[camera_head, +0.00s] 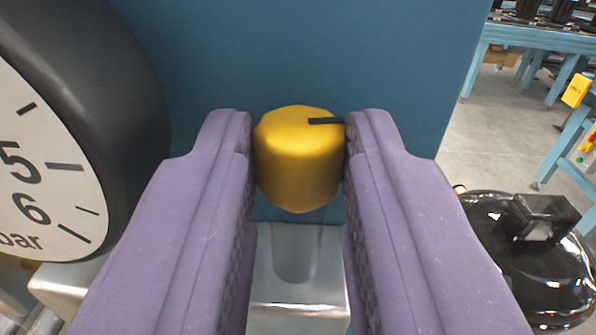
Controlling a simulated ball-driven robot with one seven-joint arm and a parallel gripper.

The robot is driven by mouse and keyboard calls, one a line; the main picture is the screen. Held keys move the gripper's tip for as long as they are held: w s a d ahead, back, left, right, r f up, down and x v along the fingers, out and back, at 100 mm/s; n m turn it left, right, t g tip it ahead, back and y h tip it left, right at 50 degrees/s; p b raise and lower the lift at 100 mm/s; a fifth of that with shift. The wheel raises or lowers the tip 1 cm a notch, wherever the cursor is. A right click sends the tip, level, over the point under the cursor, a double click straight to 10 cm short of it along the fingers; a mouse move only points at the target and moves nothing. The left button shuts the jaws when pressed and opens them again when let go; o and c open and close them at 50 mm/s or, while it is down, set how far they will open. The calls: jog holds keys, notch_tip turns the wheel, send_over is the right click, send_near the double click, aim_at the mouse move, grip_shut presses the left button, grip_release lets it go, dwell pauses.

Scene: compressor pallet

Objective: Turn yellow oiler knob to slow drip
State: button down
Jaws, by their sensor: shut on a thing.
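The yellow oiler knob (298,160) is in the middle of the view, with a black pointer mark on its top toward the right. My gripper (298,155) has two purple fingers, one on each side of the knob, and is shut on it. The fingertips touch the knob's left and right sides. Below the knob is a clear bowl or sight glass (295,252) above a metal block (295,285), partly hidden between the fingers. Whether oil drips in it cannot be told.
A large black-rimmed pressure gauge (115,80) stands close on the left. A blue panel (330,50) is behind the knob. A glossy black rounded part (530,260) is at the lower right. Blue benches (540,33) stand farther off across a grey floor (500,120).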

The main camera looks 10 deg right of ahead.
jog(key=shift+a+f+m+g+h+b, duration=0.15)
jog(key=shift+m+g+h+b, duration=0.45)
jog(key=shift+m+h+b, duration=0.8)
jog(key=shift+h, duration=0.4)
jog(key=c, duration=0.9)
grip_release()
jog(key=shift+a, duration=0.1)
